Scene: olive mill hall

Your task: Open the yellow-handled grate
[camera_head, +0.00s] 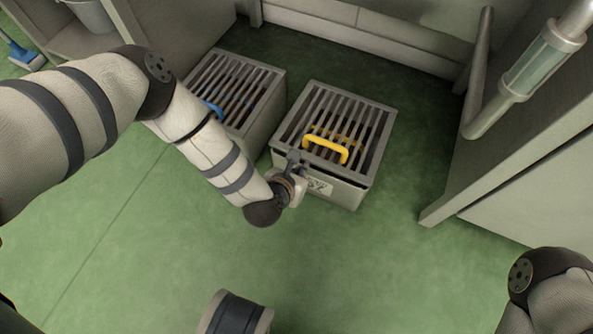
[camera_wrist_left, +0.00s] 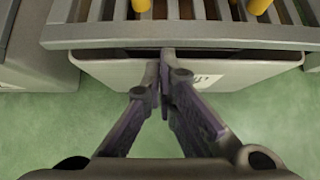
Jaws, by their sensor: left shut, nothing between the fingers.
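The yellow handle (camera_head: 325,148) stands on the front part of a barred grate (camera_head: 377,125) that covers a grey box (camera_head: 345,193) on the floor. The grate lies on the box, with a dark gap under its front edge. My left gripper (camera_head: 293,158) is at the front left of this box, near the handle. In the left wrist view its fingers (camera_wrist_left: 166,55) are shut with nothing between them, at the grate's front edge (camera_wrist_left: 200,30). Whether they touch the edge I cannot tell. The handle's yellow ends (camera_wrist_left: 258,5) show above the bars. My right gripper is not in view.
A second grated box with a blue handle (camera_head: 213,109) stands to the left, partly behind my left arm. A grey cabinet (camera_head: 540,180) with a pipe is at the right. A blue brush (camera_head: 25,58) lies at the far left. Green floor in front is clear.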

